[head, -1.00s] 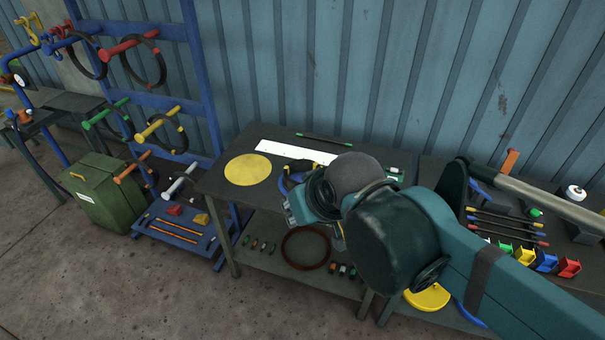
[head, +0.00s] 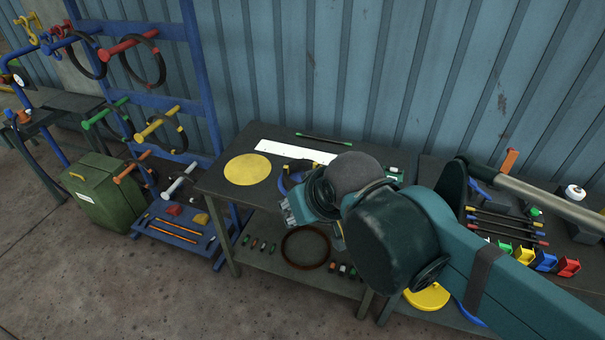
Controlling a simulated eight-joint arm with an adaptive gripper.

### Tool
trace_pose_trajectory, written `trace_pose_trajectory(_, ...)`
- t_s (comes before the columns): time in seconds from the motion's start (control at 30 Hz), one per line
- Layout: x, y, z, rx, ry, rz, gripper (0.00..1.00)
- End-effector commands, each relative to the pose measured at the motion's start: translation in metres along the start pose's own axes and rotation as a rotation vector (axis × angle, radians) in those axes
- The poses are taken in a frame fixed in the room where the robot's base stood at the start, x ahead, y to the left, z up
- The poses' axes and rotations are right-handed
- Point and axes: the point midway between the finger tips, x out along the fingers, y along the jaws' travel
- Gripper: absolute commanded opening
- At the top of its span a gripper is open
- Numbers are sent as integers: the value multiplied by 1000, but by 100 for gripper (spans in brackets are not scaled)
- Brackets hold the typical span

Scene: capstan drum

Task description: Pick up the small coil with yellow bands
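A small blue ring-like piece with a yellow part (head: 284,184) shows on the middle table, just behind my gripper; it may be the small coil with yellow bands. My wrist hides most of it. My gripper (head: 290,214) is over the table's front part, seen from behind and above. Its fingers are mostly hidden, so I cannot tell whether it is open or touches anything.
The middle table (head: 222,183) carries a yellow disc (head: 248,169), a white strip (head: 295,151) and a dark rod (head: 323,139). A brown ring (head: 284,257) lies on its lower shelf. The blue rack (head: 203,75) stands left. Coloured bins (head: 545,261) stand right.

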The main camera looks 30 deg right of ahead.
Motion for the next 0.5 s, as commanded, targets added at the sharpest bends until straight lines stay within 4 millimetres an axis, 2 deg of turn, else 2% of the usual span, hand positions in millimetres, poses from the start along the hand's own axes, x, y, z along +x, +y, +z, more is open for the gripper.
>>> trace_pose_trajectory(0.27, 0, 2, -8, 21, -9, 2, 32)
trace_pose_trajectory(0.5, 4, 6, -33, 94, -38, 10, 32)
